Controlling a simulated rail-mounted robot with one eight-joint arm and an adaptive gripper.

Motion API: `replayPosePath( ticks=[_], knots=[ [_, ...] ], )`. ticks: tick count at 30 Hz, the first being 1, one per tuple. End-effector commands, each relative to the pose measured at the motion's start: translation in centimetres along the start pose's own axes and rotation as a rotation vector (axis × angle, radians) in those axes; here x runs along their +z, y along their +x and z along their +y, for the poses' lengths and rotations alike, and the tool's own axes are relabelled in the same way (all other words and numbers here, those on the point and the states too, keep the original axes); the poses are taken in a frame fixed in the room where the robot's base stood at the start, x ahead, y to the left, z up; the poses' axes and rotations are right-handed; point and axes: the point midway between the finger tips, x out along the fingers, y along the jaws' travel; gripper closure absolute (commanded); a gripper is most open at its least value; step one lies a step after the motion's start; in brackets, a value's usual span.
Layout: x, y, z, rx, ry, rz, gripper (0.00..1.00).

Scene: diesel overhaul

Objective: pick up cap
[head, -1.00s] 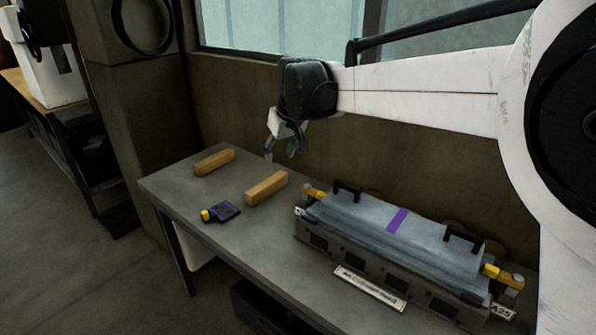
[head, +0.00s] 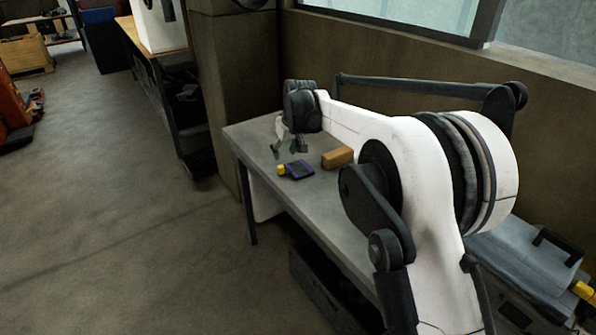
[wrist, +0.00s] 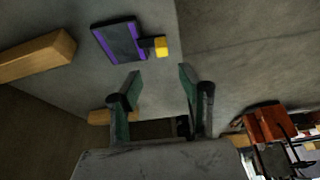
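No part is clearly marked as the cap. The likeliest is a small dark block with purple edges and a yellow end (head: 297,170), lying flat on the grey workbench (head: 330,204). It also shows in the wrist view (wrist: 117,43), its yellow end toward the right. My gripper (head: 288,149) is above the bench, just behind the block in the head view. In the wrist view my gripper (wrist: 160,82) has its fingers wide apart with nothing between them. The block lies beyond the fingertips, above them in the picture, and is not touched.
A wooden block (head: 338,157) lies right of the dark block; a second one (wrist: 112,117) shows in the wrist view. A grey cover with a black handle (head: 530,255) sits at right, partly behind my arm. The bench's front edge is close to the dark block.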

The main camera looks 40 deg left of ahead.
Motion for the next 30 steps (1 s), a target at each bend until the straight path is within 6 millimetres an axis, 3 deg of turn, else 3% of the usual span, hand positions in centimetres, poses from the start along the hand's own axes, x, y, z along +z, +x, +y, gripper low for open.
replayPosePath(
  ticks=[3,14,24,30],
  knots=[
    [0.0,1.9,0.0,0.000,0.000,0.000,0.62],
    [0.2,4.1,-0.1,0.000,0.001,0.000,0.62],
    [0.6,8.3,-0.4,0.000,0.002,0.000,0.62],
    [0.6,8.5,-0.4,0.000,0.001,0.000,0.62]
  ],
)
